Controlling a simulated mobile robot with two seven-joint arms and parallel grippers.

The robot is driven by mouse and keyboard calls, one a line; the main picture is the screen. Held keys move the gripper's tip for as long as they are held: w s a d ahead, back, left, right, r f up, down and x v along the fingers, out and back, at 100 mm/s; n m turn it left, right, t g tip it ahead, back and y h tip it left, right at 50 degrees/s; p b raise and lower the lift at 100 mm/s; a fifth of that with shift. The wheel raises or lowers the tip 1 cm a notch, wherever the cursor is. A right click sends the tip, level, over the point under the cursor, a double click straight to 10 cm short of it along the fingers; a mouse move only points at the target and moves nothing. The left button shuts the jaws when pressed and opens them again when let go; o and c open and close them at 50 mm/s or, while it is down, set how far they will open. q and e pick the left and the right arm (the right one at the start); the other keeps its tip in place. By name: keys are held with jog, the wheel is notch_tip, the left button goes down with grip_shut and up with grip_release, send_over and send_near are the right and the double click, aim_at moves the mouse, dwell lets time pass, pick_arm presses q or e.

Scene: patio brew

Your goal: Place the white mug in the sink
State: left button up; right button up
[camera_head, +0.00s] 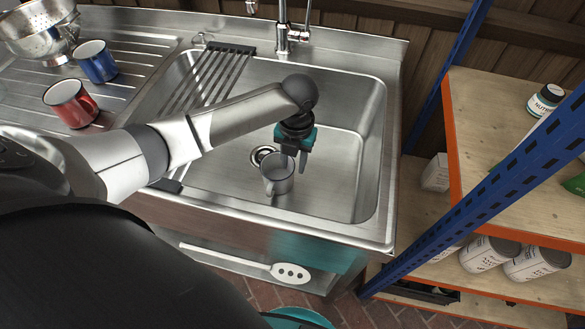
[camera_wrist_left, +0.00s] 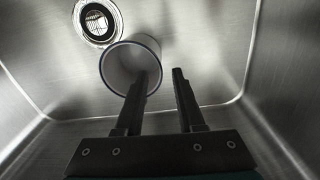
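The white mug (camera_head: 279,180), looking grey in the shade, is in the sink basin (camera_head: 335,190) beside the drain. In the left wrist view the mug (camera_wrist_left: 120,62) shows its round open mouth, just below the drain. My left gripper (camera_head: 292,158) points down at the mug's right side. In the wrist view its two fingers (camera_wrist_left: 163,82) are apart; one overlaps the mug's mouth and the other is outside its right rim, with a gap to the wall. Whether the overlapping finger is inside the mug is unclear. My right gripper is not in view.
A faucet (camera_head: 283,35) stands behind the basin. A roll-up rack (camera_head: 212,78) lies across its left part. A red mug (camera_head: 68,104), a blue mug (camera_head: 95,62) and a colander (camera_head: 40,27) are on the drainboard. A blue-post shelf (camera_head: 440,225) stands right. The basin's right side is clear.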

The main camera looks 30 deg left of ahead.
pick_arm(q)
jog(key=shift+d+r+p, duration=0.1)
jog(key=shift+r+p, duration=0.4)
jog(key=shift+r, duration=2)
